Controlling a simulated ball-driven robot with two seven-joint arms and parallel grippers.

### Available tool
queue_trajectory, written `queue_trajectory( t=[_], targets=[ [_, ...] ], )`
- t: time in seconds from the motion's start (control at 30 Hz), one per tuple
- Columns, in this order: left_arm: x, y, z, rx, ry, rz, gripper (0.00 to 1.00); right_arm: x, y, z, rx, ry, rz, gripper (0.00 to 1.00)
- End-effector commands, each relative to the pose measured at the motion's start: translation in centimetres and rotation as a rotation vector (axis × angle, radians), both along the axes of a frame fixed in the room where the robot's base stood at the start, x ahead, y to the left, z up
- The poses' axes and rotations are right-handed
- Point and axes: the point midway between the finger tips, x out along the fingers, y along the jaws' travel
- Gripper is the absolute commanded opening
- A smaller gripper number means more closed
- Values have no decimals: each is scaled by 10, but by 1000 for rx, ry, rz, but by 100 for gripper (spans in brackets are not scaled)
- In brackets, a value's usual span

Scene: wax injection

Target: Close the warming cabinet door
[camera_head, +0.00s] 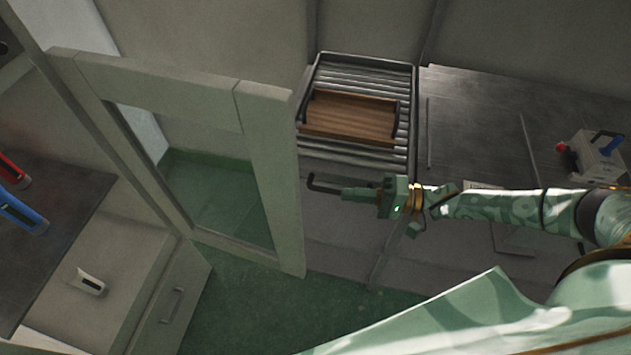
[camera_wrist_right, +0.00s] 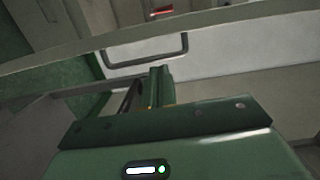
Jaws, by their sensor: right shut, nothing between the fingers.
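The warming cabinet door (camera_head: 268,155) is a pale frame with a glass pane. It stands open at the left of the head view. A dark bar handle (camera_head: 323,185) sticks out by its right edge. It also shows in the wrist view as a dark bracket (camera_wrist_right: 145,61) on a pale surface. My right gripper (camera_head: 346,194) is shut and empty, its tips close to the handle on its right side. I cannot tell whether they touch it. In the wrist view its fingers (camera_wrist_right: 160,75) point at the handle's lower side. My left gripper is out of view.
A wooden tray (camera_head: 350,116) lies on a slatted rack (camera_head: 409,85) behind the gripper. A dark worktop (camera_head: 480,110) with a small white device (camera_head: 598,155) is at right. Red and blue tools (camera_head: 20,212) lie at left. Green floor (camera_head: 235,310) shows below the door.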

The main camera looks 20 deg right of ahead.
Motion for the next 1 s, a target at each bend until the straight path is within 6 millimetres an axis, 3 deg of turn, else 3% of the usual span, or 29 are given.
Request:
queue_trajectory(
  t=[0.17,0.6,1.0],
  targets=[
    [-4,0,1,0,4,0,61,2,11,7,28,25,20,0],
    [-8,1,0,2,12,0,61,34,77,5,24,24,17,0],
    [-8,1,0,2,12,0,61,41,90,5,22,24,15,0]
  ],
)
